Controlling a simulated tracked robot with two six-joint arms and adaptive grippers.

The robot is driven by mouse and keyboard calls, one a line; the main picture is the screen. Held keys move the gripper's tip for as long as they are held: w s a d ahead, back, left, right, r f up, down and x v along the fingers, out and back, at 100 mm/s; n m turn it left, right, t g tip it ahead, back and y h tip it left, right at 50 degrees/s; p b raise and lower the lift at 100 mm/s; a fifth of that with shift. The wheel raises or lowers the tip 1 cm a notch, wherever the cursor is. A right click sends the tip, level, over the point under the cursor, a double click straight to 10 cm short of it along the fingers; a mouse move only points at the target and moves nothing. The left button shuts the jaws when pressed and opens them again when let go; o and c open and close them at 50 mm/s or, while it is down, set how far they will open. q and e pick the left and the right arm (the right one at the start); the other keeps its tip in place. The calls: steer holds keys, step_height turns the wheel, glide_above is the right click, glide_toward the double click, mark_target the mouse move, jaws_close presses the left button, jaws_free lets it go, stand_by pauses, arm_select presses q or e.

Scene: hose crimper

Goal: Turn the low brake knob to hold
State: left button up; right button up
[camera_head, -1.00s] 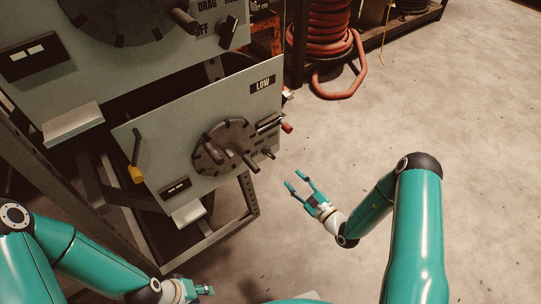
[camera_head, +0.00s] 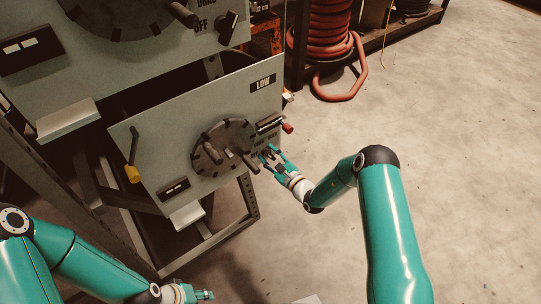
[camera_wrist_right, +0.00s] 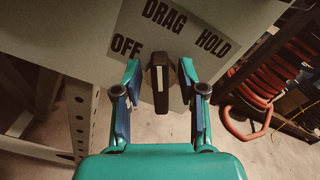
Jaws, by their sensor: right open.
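The low panel (camera_head: 150,118), marked LOW, carries the brake knob at its lower right. In the right wrist view the black knob (camera_wrist_right: 159,84) has a white stripe and stands upright, lined up with the DRAG label (camera_wrist_right: 164,15). OFF (camera_wrist_right: 127,46) is to its left and HOLD (camera_wrist_right: 213,43) to its right. My right gripper (camera_head: 268,152) is open at the panel's right edge; in the wrist view its fingers (camera_wrist_right: 160,80) are on either side of the knob, with visible gaps. My left gripper (camera_head: 203,295) is low in the head view, away from the panel; its jaws are unclear.
A spoked handwheel (camera_head: 224,148) is just left of the knob. A red-tipped lever (camera_head: 287,128) sticks out above my right gripper. A yellow-ended lever (camera_head: 132,172) is at the panel's left. The upper panel (camera_head: 120,75) stands above. Floor to the right is clear.

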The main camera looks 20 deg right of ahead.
steer(key=c, duration=0.6)
steer(key=shift+d, duration=0.2)
jaws_close()
steer(key=shift+a, duration=0.2)
steer(key=shift+m, duration=0.5)
steer(key=m, duration=0.4)
steer(key=shift+d+m, duration=0.25)
steer(key=shift+m, duration=0.05)
steer(key=m, duration=0.6)
steer(key=shift+w+d+b, duration=0.1)
steer(key=shift+d+b, duration=0.2)
steer(key=shift+m, duration=0.4)
